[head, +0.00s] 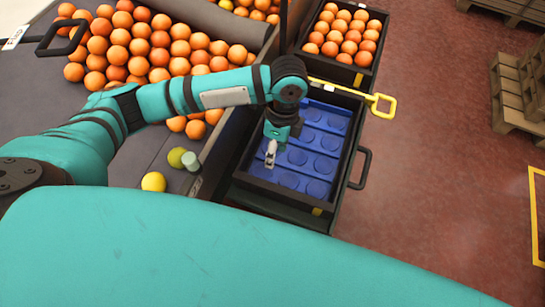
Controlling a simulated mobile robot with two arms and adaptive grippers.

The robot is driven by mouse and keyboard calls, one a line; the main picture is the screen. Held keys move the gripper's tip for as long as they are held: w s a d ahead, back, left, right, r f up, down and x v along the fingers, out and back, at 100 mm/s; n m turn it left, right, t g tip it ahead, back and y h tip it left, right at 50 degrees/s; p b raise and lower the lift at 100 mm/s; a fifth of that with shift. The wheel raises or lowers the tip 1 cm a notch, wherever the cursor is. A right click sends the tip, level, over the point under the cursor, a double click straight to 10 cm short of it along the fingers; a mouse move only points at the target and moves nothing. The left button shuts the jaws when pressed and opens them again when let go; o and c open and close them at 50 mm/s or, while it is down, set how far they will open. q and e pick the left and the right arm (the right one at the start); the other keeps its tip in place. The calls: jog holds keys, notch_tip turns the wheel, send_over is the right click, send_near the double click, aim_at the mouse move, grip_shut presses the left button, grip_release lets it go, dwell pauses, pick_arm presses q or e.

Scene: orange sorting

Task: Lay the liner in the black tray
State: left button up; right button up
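The black tray (337,186) stands right of the grey sorting surface. The blue liner (297,157), with rows of round pockets, lies inside the tray's walls and looks roughly flat. My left gripper (270,160) points down over the left part of the liner. Its pale fingers look close together, but I cannot tell whether they are open, shut or touching the liner. My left wrist and gripper hide part of the liner and the tray's far left corner. My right gripper is not in view.
A crate of oranges (347,35) stands behind the tray. A yellow handle (383,105) juts out right of it. Many oranges (150,45) lie on the grey surface (60,130), with a yellow fruit (153,181) nearer. Wooden pallets (520,90) stand right; the red floor between is clear.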

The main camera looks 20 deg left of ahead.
pick_arm(q)
notch_tip(320, 180, up, 8)
jog(key=w, duration=0.1)
jog(key=shift+w+d, duration=0.2)
jog(key=shift+d, duration=0.05)
jog(key=shift+f, duration=0.15)
jog(key=shift+d, duration=0.1)
